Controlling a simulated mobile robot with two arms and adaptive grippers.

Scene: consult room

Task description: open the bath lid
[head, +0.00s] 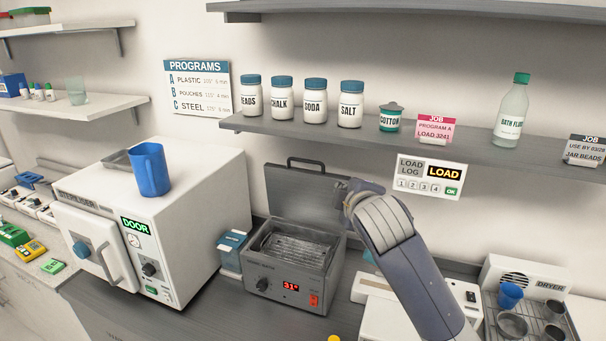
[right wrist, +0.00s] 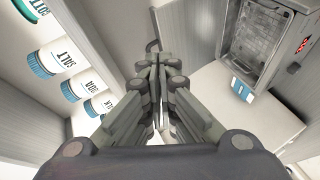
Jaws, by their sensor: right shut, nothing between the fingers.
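The bath (head: 290,275) is a grey box on the counter with a red display reading 31°. Its lid (head: 300,190) stands raised at the back, roughly upright, with a dark handle (head: 305,161) along its top edge. The metal basin (head: 292,243) is uncovered. My right arm reaches up to the lid's right side in the head view; its fingertips are hidden there. In the right wrist view my right gripper (right wrist: 157,68) is shut and empty, close to the lid (right wrist: 195,50). The bath (right wrist: 265,40) shows at upper right there. My left gripper is out of view.
The white steriliser (head: 175,215) stands left of the bath with a blue cup (head: 150,170) on top. A shelf (head: 350,140) with jars runs above. A dryer (head: 525,285) with cups is at the right. A blue-white box (head: 231,250) sits beside the bath.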

